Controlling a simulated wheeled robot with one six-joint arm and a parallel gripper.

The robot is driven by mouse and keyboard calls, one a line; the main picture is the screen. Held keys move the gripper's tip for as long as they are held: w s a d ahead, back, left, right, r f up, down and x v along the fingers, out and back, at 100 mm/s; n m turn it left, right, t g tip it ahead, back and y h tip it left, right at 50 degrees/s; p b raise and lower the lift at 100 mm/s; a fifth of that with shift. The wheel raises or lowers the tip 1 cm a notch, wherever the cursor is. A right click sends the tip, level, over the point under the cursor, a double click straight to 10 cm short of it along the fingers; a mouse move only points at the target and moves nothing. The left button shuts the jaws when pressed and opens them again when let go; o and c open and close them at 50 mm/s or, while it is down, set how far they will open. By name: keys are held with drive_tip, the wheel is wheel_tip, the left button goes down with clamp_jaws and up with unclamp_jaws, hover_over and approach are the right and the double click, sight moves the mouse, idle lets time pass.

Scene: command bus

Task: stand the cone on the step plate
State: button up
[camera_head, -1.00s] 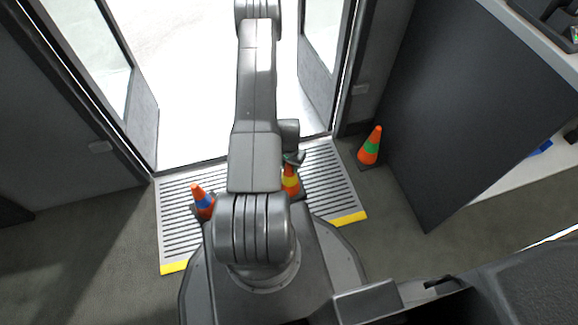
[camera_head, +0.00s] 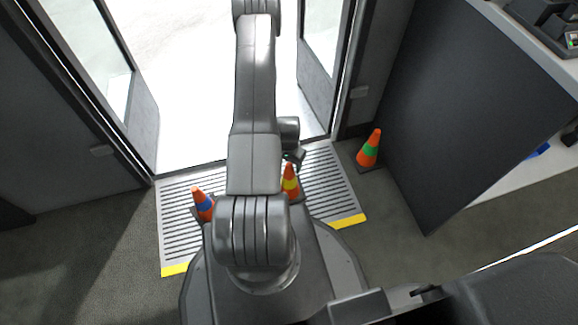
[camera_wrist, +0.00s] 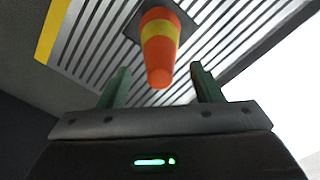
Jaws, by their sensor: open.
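The step plate (camera_head: 333,187) is a ribbed grey plate with yellow front corners at the doorway. An orange cone with a yellow band (camera_head: 290,182) stands upright on it, right of my arm; it also shows in the wrist view (camera_wrist: 159,50) with its dark base on the ribs. An orange cone with a blue band (camera_head: 204,204) stands on the plate's left part. An orange cone with a green band (camera_head: 369,150) stands on the floor right of the plate. My gripper (camera_wrist: 160,80) is open, its green fingers apart on either side of the yellow-banded cone's tip, holding nothing.
A dark panel (camera_head: 455,120) stands to the right, beside the green-banded cone. Open glass doors flank the bright doorway (camera_head: 190,80). Grey floor (camera_head: 80,250) is clear at the left.

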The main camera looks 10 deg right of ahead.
wheel_tip(320, 180, up, 9)
drive_tip(key=shift+r+p, duration=0.15)
drive_tip(key=shift+p, duration=1.05)
wheel_tip(320, 180, down, 13)
drive_tip(key=b, duration=0.4)
drive_tip(key=shift+b, duration=0.35)
wheel_tip(320, 180, up, 3)
drive_tip(key=shift+p, duration=0.75)
drive_tip(key=shift+r, duration=0.65)
